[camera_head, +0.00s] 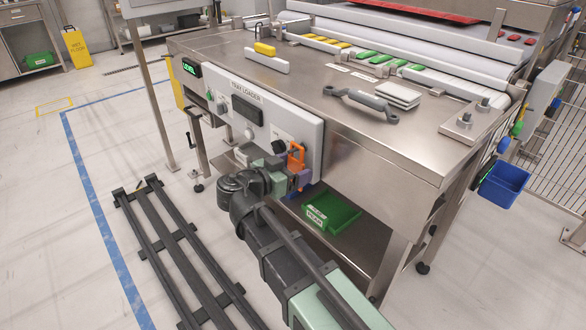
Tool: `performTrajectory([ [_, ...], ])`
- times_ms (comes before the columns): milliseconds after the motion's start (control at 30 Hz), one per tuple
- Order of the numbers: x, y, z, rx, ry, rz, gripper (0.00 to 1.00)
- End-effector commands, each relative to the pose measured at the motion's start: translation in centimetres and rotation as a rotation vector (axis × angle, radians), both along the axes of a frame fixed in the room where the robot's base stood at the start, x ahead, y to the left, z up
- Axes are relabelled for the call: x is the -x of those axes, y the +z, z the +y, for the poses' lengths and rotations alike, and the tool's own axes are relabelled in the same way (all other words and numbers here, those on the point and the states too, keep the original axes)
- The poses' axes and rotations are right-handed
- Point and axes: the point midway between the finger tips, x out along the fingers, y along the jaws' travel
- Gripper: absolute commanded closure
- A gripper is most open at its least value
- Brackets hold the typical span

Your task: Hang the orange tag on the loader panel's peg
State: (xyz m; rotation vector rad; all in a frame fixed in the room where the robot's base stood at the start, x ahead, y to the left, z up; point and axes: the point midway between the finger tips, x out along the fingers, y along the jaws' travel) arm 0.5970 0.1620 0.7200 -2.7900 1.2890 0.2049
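The orange tag (297,153) stands upright against the right part of the white loader panel (250,119), with an opening in its upper part. My gripper (297,178) is at the tag's lower end, close to the panel face. The gripper's end hides the tag's lower part, so I cannot tell whether its fingers are shut on the tag or apart. A round black knob (278,146) is on the panel just left of the tag. I cannot make out the peg; the tag and my gripper cover that part of the panel.
The steel table (330,80) above the panel carries a grey handle (361,104) and white plates (398,95). A green bin (331,213) sits on the shelf below. A blue bin (503,185) hangs at the right.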

Motion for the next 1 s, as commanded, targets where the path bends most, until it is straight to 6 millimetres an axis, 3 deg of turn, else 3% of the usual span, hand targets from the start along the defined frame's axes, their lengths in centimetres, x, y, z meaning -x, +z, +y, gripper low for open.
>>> performTrajectory([
  [367, 0.2, 0.1, 0.3, 0.000, 0.001, 0.000, 0.12],
  [800, 6.1, 1.6, 7.3, 0.000, 0.003, 0.000, 0.12],
  [1000, 7.0, 1.6, 8.2, 0.000, 0.001, 0.000, 0.12],
])
